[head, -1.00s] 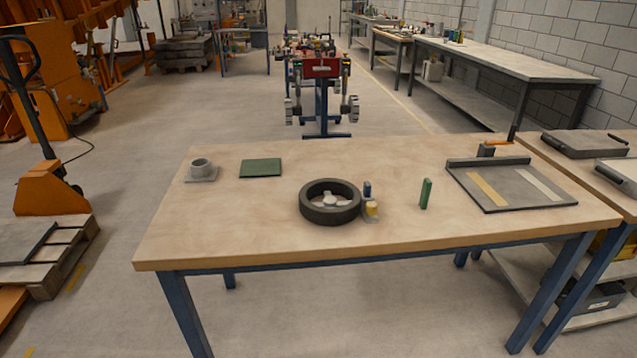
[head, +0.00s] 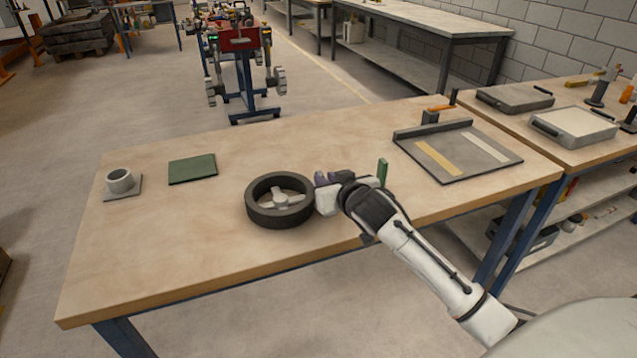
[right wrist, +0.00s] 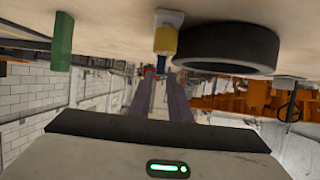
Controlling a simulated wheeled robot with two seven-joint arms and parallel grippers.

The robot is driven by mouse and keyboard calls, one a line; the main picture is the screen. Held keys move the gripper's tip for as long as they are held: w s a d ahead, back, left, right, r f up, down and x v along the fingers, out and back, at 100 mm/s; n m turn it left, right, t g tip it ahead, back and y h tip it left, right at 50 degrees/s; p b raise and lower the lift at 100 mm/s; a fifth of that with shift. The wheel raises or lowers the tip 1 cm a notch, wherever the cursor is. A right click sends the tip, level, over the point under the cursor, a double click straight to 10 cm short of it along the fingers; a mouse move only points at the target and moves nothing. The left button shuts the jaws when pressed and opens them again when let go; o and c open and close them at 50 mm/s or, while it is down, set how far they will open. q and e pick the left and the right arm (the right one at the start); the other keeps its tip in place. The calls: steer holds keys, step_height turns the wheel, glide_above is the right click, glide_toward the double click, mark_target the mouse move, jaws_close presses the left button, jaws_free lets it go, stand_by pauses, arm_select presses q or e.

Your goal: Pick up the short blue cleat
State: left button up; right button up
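The short blue cleat (right wrist: 162,59) shows small in the right wrist view, which is upside down. It stands close to a yellow cylinder (right wrist: 165,41) on a pale base, beside the black ring (right wrist: 228,48). In the head view my right gripper covers that spot, and I cannot make out the cleat there. My right gripper (head: 328,178) is low over the table, just right of the black ring (head: 262,211). Its two purple fingers (right wrist: 160,95) are apart with nothing visible between them, pointing toward the cleat. My left gripper is out of view.
A taller green block (head: 382,172) stands right of my right gripper; it also shows in the wrist view (right wrist: 62,42). A grey tray (head: 402,136) with two strips is at the right. A green mat (head: 192,168) and grey cup (head: 119,181) are left. The front-left table (head: 150,255) is clear.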

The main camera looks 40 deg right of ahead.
mark_target(320, 173)
steer(key=shift+x, duration=3)
steer(key=shift+s+f, duration=0.15)
jaws_close()
